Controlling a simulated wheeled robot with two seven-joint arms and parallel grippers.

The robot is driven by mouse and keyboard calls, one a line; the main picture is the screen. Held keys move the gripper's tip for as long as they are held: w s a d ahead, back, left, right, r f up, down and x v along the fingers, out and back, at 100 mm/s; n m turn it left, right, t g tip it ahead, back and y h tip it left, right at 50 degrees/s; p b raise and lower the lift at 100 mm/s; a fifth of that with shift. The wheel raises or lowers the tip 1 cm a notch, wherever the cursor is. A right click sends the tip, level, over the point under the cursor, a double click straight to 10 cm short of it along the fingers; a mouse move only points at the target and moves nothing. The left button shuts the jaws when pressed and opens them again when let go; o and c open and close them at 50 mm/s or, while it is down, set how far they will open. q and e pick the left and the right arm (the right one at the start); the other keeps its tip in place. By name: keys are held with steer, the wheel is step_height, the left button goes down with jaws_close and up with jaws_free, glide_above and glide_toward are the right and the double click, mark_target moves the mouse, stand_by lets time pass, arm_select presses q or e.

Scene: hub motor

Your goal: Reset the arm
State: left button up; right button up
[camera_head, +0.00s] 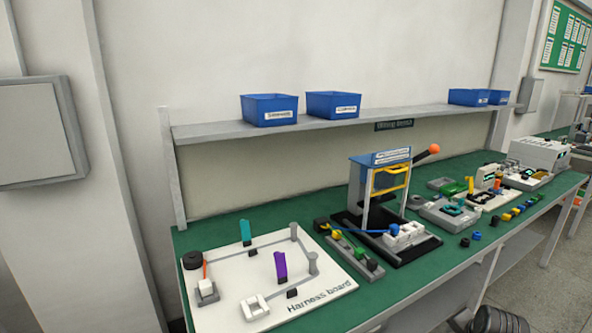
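Neither of my arms nor grippers shows in the head view. The green workbench (400,287) runs from the lower left to the right, with a white harness board (232,318) at its left end. The board carries a teal piece (245,232), a purple piece (280,266), grey posts and white blocks. A blue and grey press-like fixture (378,185) with a yellow guard and an orange-knobbed lever (433,149) stands near the middle. A blue strand runs at its foot to white blocks (404,236).
A grey shelf (340,123) above the bench holds several blue bins (270,109). Right of the fixture stand grey trays (449,214), small coloured parts and a white box-shaped device (540,153). A wall panel (38,134) is at left. Floor shows at lower right.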

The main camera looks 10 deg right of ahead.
steer(key=s+a+f+n+g+y, duration=0.15)
steer(key=s+a+f+n, duration=0.35)
steer(key=s+a+n, duration=0.55)
steer(key=s+a+f+n+g+y, duration=0.15)
steer(key=s+a+f+n, duration=0.5)
steer(key=s+a, duration=0.65)
steer(key=s+x, duration=0.2)
steer(key=x, duration=1)
steer(key=s+f+x, duration=0.1)
steer(key=s+x, duration=0.1)
steer(key=x, duration=1)
steer(key=s+d+f, duration=0.1)
steer(key=s+f, duration=0.6)
steer(key=s, duration=0.1)
steer(key=s+d+f+n+g+p, duration=0.1)
steer(key=s+d+f, duration=0.1)
steer(key=s+f, duration=0.6)
steer(key=shift+d, duration=0.3)
